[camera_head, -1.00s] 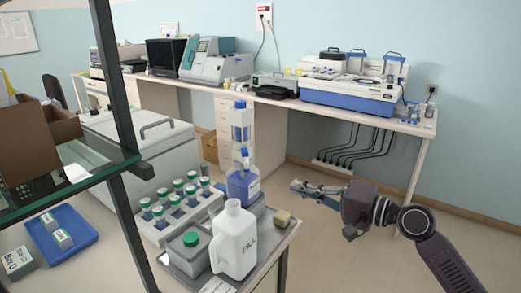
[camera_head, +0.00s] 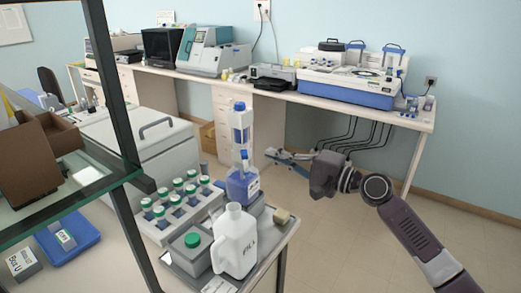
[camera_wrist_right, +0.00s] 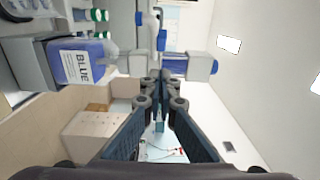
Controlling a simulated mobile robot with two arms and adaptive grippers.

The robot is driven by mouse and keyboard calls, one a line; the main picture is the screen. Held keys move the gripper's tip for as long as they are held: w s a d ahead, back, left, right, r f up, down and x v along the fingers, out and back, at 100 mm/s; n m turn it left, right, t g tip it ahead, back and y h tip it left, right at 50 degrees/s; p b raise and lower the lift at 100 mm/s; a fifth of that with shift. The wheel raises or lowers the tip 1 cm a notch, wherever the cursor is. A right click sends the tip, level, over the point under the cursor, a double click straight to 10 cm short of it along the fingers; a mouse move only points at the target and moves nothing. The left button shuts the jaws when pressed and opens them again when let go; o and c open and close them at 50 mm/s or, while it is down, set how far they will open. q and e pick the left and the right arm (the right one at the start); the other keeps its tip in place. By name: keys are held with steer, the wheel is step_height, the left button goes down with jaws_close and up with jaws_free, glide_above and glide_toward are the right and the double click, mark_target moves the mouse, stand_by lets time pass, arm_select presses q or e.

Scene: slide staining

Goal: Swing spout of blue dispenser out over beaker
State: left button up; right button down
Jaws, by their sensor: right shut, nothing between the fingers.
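The blue dispenser (camera_head: 240,126) stands upright on its bottle of blue liquid (camera_head: 240,187), at the back of the small tray bench. In the right wrist view the bottle (camera_wrist_right: 85,62), labelled BLUE, lies sideways at left. A white arm with blue parts, seemingly the spout (camera_wrist_right: 150,20), sticks out from the dispenser there. My right gripper (camera_head: 270,154) is shut and empty, just right of the dispenser. Its fingertips (camera_wrist_right: 161,78) appear close to the dispenser's middle; I cannot tell whether they touch. I cannot clearly make out a beaker. My left gripper is not in view.
A white FILL jug (camera_head: 235,242) stands in front of the dispenser. A rack of green-capped bottles (camera_head: 165,223) is to its left. A glass shelf (camera_head: 75,195) with a dark post is nearer left. Open floor lies to the right.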

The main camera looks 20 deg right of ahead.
mark_target(244, 158)
steer(key=a+p, duration=0.2)
steer(key=a, duration=0.2)
steer(key=shift+w, duration=0.2)
steer(key=shift+w, duration=0.1)
